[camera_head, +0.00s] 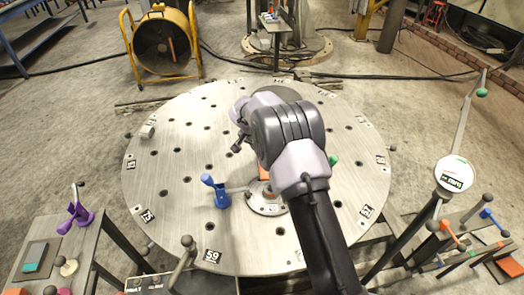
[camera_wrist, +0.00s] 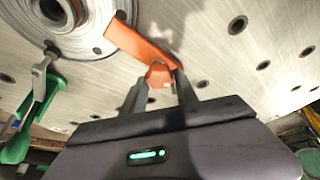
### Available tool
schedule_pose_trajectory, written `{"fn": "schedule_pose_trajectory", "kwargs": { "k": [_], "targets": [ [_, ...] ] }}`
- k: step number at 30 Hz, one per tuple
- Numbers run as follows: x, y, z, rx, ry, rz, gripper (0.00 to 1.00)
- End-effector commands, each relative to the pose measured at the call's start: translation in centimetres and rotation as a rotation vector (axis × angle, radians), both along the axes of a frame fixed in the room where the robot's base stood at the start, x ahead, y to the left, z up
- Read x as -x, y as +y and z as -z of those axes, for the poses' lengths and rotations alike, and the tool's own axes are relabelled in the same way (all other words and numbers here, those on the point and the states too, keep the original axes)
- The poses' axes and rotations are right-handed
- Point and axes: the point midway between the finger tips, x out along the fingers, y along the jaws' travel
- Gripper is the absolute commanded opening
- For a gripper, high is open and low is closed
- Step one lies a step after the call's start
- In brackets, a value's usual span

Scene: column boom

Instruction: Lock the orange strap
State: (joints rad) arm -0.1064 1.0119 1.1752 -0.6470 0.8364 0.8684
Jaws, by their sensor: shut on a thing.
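The orange strap (camera_wrist: 138,42) shows in the wrist view as a flat bar beside the round metal hub (camera_wrist: 70,22). Its end nearest me is a blocky orange part (camera_wrist: 157,74) between my fingers. My gripper (camera_wrist: 158,88) is shut on this orange part. In the head view a small piece of the orange strap (camera_head: 264,173) shows near the hub (camera_head: 267,203) on the round plate (camera_head: 165,205). My arm hides my gripper and most of the strap there.
A blue strap (camera_head: 220,190) stands left of the hub. A green strap (camera_wrist: 38,100) is at the left in the wrist view; part of it (camera_head: 333,160) shows beside my arm. A side table with a purple piece (camera_head: 76,212) and a yellow-framed fan (camera_head: 163,45) stand off the plate.

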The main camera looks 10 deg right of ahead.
Motion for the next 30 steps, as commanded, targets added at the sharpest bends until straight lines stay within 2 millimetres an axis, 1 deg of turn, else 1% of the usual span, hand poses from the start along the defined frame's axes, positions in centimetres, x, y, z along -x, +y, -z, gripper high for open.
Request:
{"fn": "schedule_pose_trajectory", "kwargs": {
  "k": [25,26,28,30],
  "targets": [
    [0.05,0.02,0.08,-0.001,0.002,0.000,0.00],
    [0.05,0.02,0.08,-0.001,0.002,0.000,0.41],
    [0.05,0.01,0.07,0.000,0.001,0.000,0.55],
    [0.04,0.02,0.06,-0.001,0.001,0.000,0.56]
  ]
}}
